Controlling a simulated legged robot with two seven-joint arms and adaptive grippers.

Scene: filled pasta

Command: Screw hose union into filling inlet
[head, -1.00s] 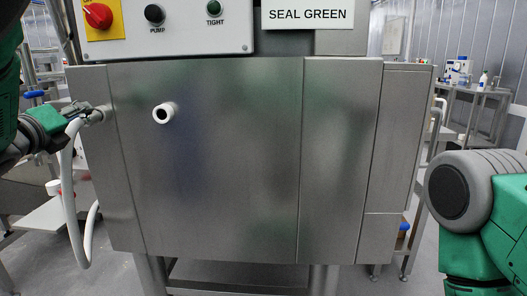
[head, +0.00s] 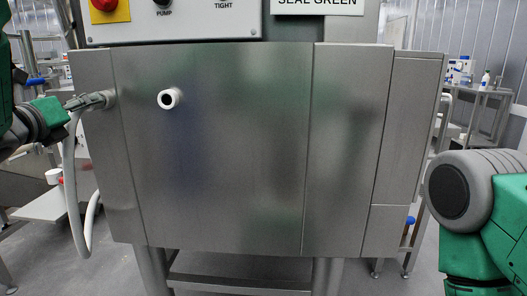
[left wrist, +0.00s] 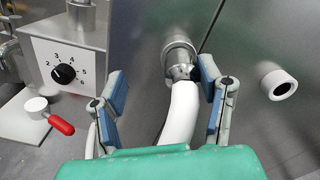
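The filling inlet is a metal socket (left wrist: 177,50) on the steel panel, at top centre in the left wrist view. The metal hose union (left wrist: 181,72) sits at its mouth, in line with it; I cannot tell how deep it is threaded. The white hose (left wrist: 180,112) runs from the union between my left fingers, and its loop (head: 70,190) hangs down in the head view. My left gripper (left wrist: 163,98) is open, with a finger on each side of the hose and a clear gap on the left. In the head view, the left gripper (head: 90,101) is at the inlet. My right gripper is out of view.
A white port (head: 170,98) sticks out of the steel panel (head: 230,160) right of the inlet. A control box (head: 165,30) is above. A dial box (left wrist: 68,65) and red-handled valve (left wrist: 50,117) are left in the wrist view. My right arm shows at right.

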